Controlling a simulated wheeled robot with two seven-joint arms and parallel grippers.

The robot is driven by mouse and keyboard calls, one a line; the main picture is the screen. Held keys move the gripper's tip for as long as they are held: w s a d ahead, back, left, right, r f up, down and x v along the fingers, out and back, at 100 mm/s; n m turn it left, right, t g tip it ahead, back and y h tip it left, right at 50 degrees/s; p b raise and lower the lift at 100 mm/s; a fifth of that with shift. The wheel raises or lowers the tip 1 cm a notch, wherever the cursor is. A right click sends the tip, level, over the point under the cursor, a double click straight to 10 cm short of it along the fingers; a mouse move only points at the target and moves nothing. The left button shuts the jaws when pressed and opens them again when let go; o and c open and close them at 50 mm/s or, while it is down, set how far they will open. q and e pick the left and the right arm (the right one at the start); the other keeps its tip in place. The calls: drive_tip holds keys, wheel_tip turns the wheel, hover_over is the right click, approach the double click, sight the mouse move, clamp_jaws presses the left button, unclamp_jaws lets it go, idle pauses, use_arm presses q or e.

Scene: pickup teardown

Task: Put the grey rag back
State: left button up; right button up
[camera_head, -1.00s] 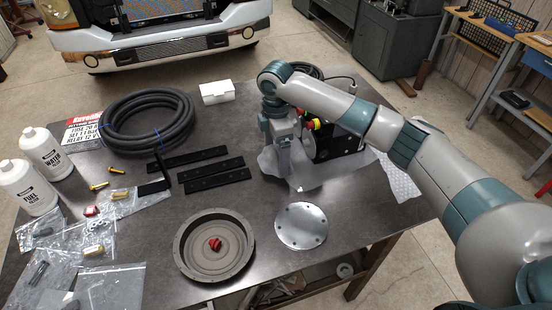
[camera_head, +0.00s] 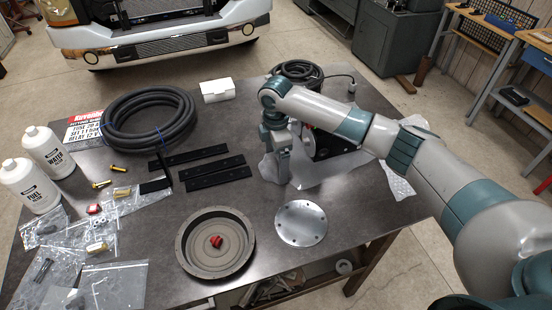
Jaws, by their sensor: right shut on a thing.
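The grey rag (camera_head: 305,172) is a light, crumpled cloth at the back right of the dark table. Parts of it show on both sides of my right gripper (camera_head: 279,178), which points down. The gripper is shut on the rag, though its fingertips are partly hidden by the arm and cloth. The rag's lower edge appears close to the tabletop; I cannot tell whether it touches. My left gripper is not in view.
A dark machine (camera_head: 322,147) stands right behind the rag, partly hidden by my arm. A round metal plate (camera_head: 301,223) and a round pan (camera_head: 216,243) lie in front. Black bars (camera_head: 207,165) lie to the left. Bubble wrap (camera_head: 400,184) lies at right.

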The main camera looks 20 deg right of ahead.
sight(276, 158)
drive_tip(key=shift+f, duration=0.15)
drive_tip(key=o, duration=0.8)
drive_tip(key=shift+r, duration=0.2)
wheel_tip(276, 158, up, 11)
drive_tip(key=b, duration=0.4)
drive_tip(key=shift+f, duration=0.2)
drive_tip(key=shift+r, duration=0.7)
